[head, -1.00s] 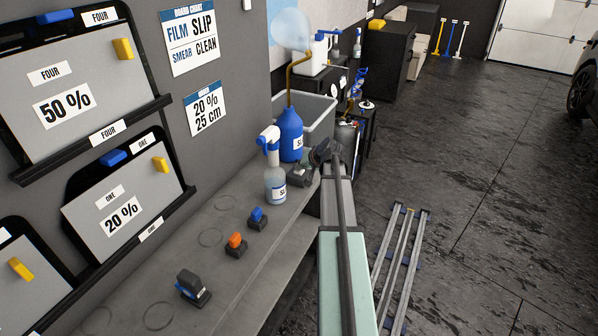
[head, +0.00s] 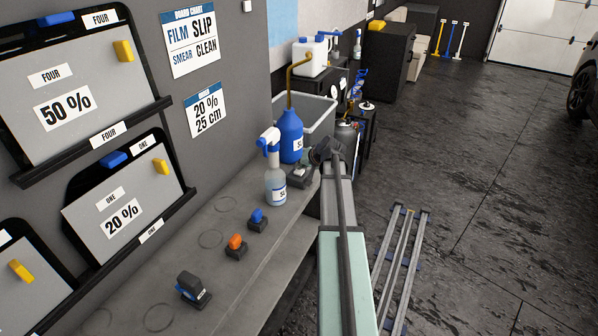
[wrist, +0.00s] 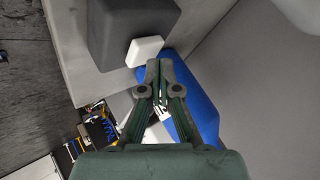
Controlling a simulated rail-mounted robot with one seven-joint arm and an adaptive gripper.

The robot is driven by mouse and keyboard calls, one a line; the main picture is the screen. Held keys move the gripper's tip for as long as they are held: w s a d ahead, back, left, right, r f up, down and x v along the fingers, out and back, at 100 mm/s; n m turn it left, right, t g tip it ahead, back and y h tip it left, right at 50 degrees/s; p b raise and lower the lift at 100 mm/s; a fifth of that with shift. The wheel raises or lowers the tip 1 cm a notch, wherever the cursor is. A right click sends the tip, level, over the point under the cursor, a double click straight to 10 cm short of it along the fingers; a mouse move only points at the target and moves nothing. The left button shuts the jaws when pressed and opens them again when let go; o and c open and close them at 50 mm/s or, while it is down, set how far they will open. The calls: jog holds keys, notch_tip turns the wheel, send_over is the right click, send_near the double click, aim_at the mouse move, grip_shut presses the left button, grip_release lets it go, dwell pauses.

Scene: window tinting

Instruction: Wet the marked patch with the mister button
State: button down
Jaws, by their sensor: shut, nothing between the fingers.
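The mister is a blue bottle (head: 291,136) with a brass tube (head: 289,85) rising from it, on the grey bench. A pale blue panel (head: 284,30) is on the wall behind the tube's tip; I cannot tell whether it is the marked patch. My gripper (head: 317,155) is just right of the bottle, above a small dark base. In the wrist view, my gripper (wrist: 155,70) is shut and empty. Its fingertips are close to a white block (wrist: 146,50) beside a dark grey box (wrist: 130,22); contact is unclear. The blue bottle (wrist: 197,105) is right of the fingers.
A clear spray bottle (head: 275,183) stands left of my gripper. A grey bin (head: 317,112) is behind it. Blue-topped (head: 257,218), orange-topped (head: 236,244) and dark (head: 192,287) blocks sit along the bench. Metal rails (head: 400,260) lie on the floor at right.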

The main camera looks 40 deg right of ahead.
aim_at(300, 172)
jog(key=shift+r+p, duration=1.15)
jog(key=shift+r, duration=1.65)
